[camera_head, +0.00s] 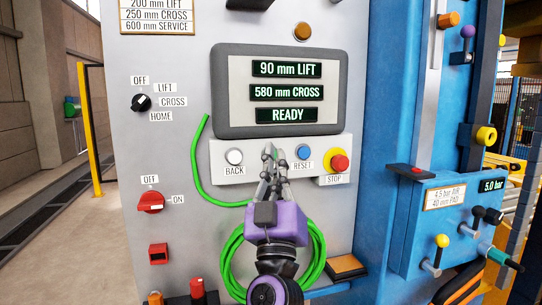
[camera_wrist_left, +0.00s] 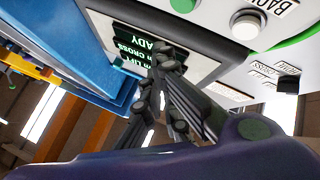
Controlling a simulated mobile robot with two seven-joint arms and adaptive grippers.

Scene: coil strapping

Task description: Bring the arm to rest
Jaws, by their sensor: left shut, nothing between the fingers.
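My left gripper (camera_head: 269,152) is in front of the control panel's button strip (camera_head: 222,152), with its fingers pointing up. Its fingers are together and empty. In the head view the fingertips overlap the strip between the white BACK button (camera_head: 234,156) and the blue RESET button (camera_head: 303,152). In the left wrist view the fingertips (camera_wrist_left: 166,62) overlap the display, and a green button (camera_wrist_left: 183,5) and the white button (camera_wrist_left: 247,25) lie beyond them. I cannot tell whether the tips touch the panel. My right gripper is out of view.
The display (camera_head: 287,92) reads 90 mm LIFT, 580 mm CROSS and READY. A red STOP button (camera_head: 340,162) protrudes right of RESET. A black selector (camera_head: 141,102) and red switch (camera_head: 151,202) are at left. A green coiled hose (camera_head: 233,265) hangs behind my wrist.

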